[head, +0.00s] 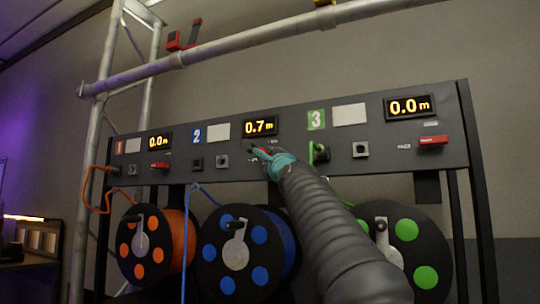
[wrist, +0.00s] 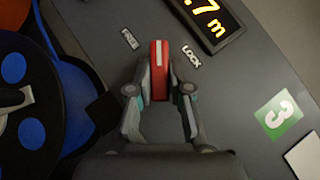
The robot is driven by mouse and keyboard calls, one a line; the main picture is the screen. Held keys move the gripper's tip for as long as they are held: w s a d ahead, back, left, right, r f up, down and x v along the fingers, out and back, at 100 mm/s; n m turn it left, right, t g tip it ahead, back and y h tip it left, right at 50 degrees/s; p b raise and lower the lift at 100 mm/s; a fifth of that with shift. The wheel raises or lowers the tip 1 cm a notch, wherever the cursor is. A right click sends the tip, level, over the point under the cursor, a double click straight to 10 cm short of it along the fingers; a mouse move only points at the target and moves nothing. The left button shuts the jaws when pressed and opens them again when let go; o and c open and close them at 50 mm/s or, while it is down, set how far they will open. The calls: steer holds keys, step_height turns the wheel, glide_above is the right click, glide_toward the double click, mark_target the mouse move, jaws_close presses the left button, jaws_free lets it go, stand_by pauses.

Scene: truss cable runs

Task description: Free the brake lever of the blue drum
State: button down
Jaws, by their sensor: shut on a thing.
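The blue drum (head: 245,245) hangs in the middle below the panel, with its crank on the front. It also shows at the left of the wrist view (wrist: 27,133). Its red brake lever (wrist: 159,68) sits on the grey panel, lying between the FREE label (wrist: 129,39) and the LOCK label (wrist: 191,57), pointing at neither squarely. My gripper (wrist: 159,92) is shut on the lever, one finger on each side. In the head view my gripper (head: 268,157) covers most of the lever.
The panel (head: 375,147) also has an orange drum (head: 140,245) at left and a green-dotted drum (head: 405,240) at right, with their own red levers. The blue display (head: 261,127) reads 0.7 m. Orange, blue and green cables hang near the drums.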

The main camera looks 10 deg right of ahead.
steer(key=shift+d+r+n+g+y+p, duration=0.1)
steer(key=shift+r+n+g+y+p, duration=0.4)
steer(key=shift+n+g+p, duration=0.45)
steer(key=shift+s+f+n+g+y, duration=0.1)
steer(key=shift+f+n+g+y, duration=0.2)
steer(key=shift+n, duration=0.55)
steer(key=shift+n+g, duration=0.55)
steer(key=shift+n, duration=0.15)
steer(key=c, duration=1.1)
jaws_free()
steer(key=shift+s, duration=0.15)
steer(key=shift+s+d+f, duration=0.2)
steer(key=shift+s+d, duration=0.1)
steer(key=shift+s, duration=1.65)
steer(key=shift+s+d+f, duration=0.15)
steer(key=shift+s+d, duration=0.1)
steer(key=shift+s, duration=1.7)
steer(key=shift+s+d+f, duration=0.2)
steer(key=shift+s+d, duration=0.1)
steer(key=shift+s, duration=1.65)
